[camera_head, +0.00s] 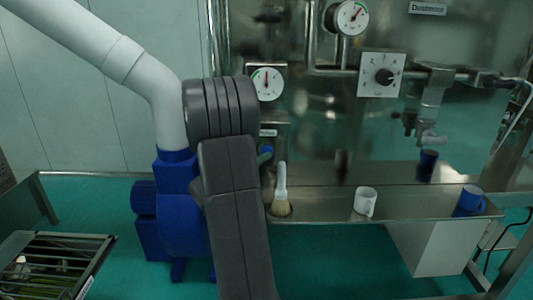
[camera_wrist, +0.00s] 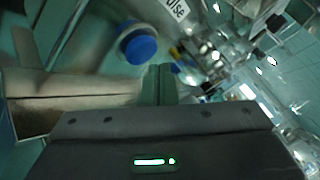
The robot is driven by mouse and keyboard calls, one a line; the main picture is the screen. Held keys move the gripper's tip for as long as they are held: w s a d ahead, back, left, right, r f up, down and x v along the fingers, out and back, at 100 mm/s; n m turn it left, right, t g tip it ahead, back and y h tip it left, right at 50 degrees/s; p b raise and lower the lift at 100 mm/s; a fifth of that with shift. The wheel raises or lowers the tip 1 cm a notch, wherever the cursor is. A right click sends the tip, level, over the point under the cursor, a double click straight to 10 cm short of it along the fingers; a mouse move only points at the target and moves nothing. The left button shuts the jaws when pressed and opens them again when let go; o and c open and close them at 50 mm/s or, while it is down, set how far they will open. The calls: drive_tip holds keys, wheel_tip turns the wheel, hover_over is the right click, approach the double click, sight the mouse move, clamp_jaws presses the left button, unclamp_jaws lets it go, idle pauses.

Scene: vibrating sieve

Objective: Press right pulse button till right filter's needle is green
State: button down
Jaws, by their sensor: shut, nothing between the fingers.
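A blue round pulse button (camera_wrist: 138,47) in a pale ring shows in the wrist view, beside a label (camera_wrist: 180,9) ending in "lse". In the head view a blue spot (camera_head: 265,151), likely this button, shows just right of my arm below a small label. My gripper (camera_wrist: 161,70) is shut and empty, its fingertips just right of and below the button, apparently apart from it. My gripper is hidden in the head view. A lower gauge (camera_head: 267,83) has its needle about straight up; an upper gauge (camera_head: 354,17) has its needle up and right.
A dial box (camera_head: 376,88) and a pipe valve (camera_head: 430,100) are on the right. A steel shelf (camera_head: 325,211) holds a brush (camera_head: 281,185), a white mug (camera_head: 365,201) and a blue mug (camera_head: 470,199). A blue motor unit (camera_head: 160,222) with a grey duct stands left of my arm.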

drive_tip(key=shift+w, duration=0.15)
idle(0.5)
drive_tip(key=shift+w, duration=0.3)
drive_tip(key=shift+w, duration=0.5)
idle(0.6)
idle(0.4)
drive_tip(key=shift+s, duration=0.95)
drive_tip(key=s, duration=0.5)
drive_tip(key=shift+w, duration=0.15)
idle(0.4)
